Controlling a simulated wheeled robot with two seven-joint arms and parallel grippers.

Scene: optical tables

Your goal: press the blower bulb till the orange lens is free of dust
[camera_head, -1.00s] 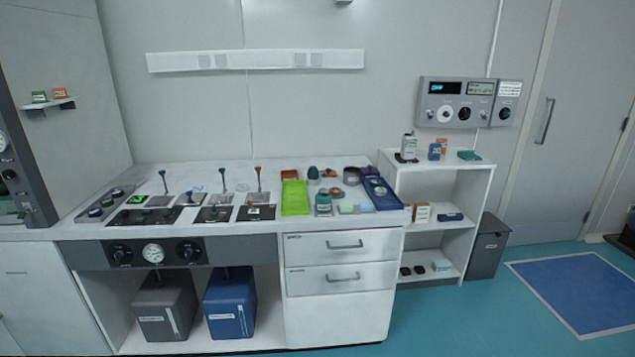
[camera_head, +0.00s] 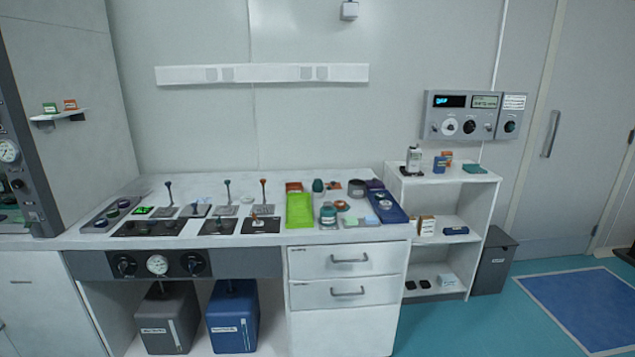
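Neither of my grippers shows in the head view. A dark teal rounded object (camera_head: 318,186), which may be the blower bulb, stands at the back of the bench's right half. A small orange-brown round item (camera_head: 342,205) lies to the right of a teal jar (camera_head: 328,214). Another orange-brown piece (camera_head: 333,185) lies beside the dark teal object. I cannot tell which, if either, is the orange lens. Dust is too small to see from here.
The white bench (camera_head: 140,240) holds a lime green tray (camera_head: 300,210), a blue tray (camera_head: 398,216) and several upright levers on dark plates. A white shelf unit (camera_head: 398,181) and a grey bin (camera_head: 494,262) stand to its right. Teal floor (camera_head: 455,325) is clear in front.

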